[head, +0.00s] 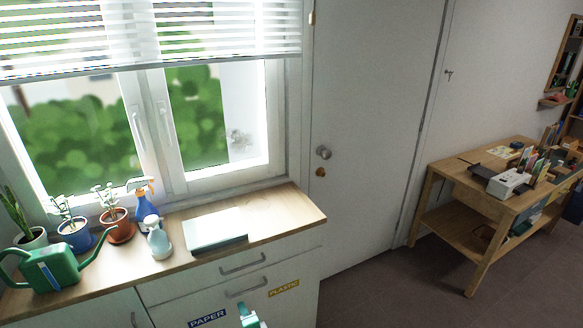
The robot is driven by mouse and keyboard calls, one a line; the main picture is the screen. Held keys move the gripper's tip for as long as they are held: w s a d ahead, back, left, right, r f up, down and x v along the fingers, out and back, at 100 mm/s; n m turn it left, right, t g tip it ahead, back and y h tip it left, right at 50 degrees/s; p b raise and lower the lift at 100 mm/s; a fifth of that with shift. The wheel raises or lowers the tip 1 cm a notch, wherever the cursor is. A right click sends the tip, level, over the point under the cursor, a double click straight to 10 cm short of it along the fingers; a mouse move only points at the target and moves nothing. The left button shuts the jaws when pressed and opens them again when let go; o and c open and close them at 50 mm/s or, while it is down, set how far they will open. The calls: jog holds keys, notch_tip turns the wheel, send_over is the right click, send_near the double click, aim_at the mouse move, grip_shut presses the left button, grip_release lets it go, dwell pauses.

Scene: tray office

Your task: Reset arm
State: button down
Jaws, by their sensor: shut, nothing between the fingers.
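My gripper (250,317) shows only as a small teal and white end at the bottom edge of the head view, in front of the cabinet drawers. It is shut and holds nothing. The rest of my arm is out of view. The gripper appears apart from the counter and everything on it.
A wooden counter (285,211) holds a green watering can (58,269), potted plants, a blue spray bottle (140,199), a pale bottle (158,240) and a grey-white flat box (215,230). A wooden table (450,169) with office items stands right. Open floor (400,290) lies between.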

jog(key=s+d+f+n+h, duration=0.1)
jog(key=s+d+n+h, duration=0.1)
jog(key=s+d, duration=0.5)
jog(key=s+d+f+n+t+h, duration=0.1)
jog(key=s+d+f, duration=0.15)
jog(key=s, duration=0.75)
jog(key=s+d+f+n+h, duration=0.1)
jog(key=s+d+n+h, duration=0.1)
jog(key=s+d, duration=0.55)
jog(key=s+d+r+n+t+h, duration=0.1)
jog(key=s+r+n, duration=0.2)
jog(key=s+r, duration=0.6)
jog(key=s+d+r+n+h, duration=0.1)
jog(key=s+r+n, duration=0.3)
jog(key=s+r, duration=0.5)
jog(key=s, duration=0.6)
jog(key=shift+s+d+t, duration=0.3)
jog(key=shift+s+t, duration=0.05)
jog(key=shift+t, duration=0.05)
